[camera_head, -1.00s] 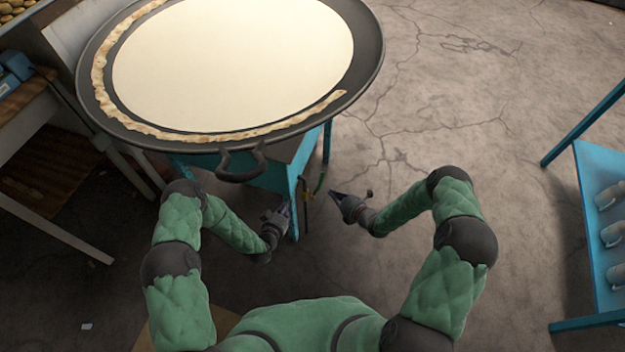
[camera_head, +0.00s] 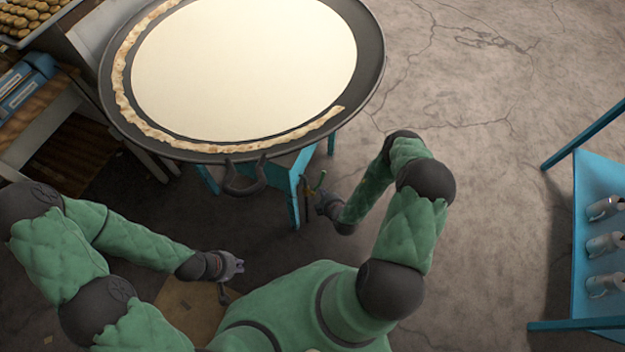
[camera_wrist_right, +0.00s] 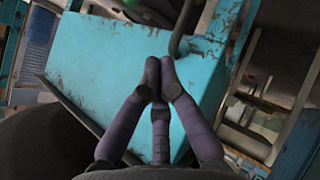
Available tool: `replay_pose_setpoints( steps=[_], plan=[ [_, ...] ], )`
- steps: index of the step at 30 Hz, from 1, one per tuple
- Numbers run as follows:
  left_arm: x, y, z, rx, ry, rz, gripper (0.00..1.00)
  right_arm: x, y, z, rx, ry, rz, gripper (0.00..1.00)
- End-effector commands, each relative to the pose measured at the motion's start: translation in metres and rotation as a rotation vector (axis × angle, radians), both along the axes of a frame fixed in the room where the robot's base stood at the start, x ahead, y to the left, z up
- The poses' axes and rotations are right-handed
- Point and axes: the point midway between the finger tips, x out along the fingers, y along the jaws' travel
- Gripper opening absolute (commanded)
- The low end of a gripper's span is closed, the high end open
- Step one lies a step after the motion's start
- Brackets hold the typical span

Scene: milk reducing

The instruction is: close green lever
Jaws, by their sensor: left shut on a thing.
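My left gripper (camera_head: 238,266) is low, left of the stand and away from the lever. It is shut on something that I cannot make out.
A large black pan (camera_head: 374,62) with pale batter rests on the blue stand (camera_head: 294,195); its handle (camera_head: 243,183) juts toward me. A blue rack (camera_head: 590,270) with metal containers stands at right. The floor between is clear.

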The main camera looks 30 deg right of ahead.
Motion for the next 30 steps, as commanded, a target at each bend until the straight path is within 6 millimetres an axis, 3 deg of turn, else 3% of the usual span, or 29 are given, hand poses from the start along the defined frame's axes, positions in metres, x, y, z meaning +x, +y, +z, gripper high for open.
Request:
replay_pose_setpoints(
  steps=[18,30],
  plan=[
    [0.001,0.000,-0.038,0.000,-0.003,-0.001,0.00,0.081,-0.007,-0.064,-0.002,-0.002,0.006,0.00],
    [0.001,0.000,-0.080,0.001,-0.003,-0.001,0.00,0.086,-0.022,-0.079,-0.003,-0.001,0.005,0.00]
  ],
)
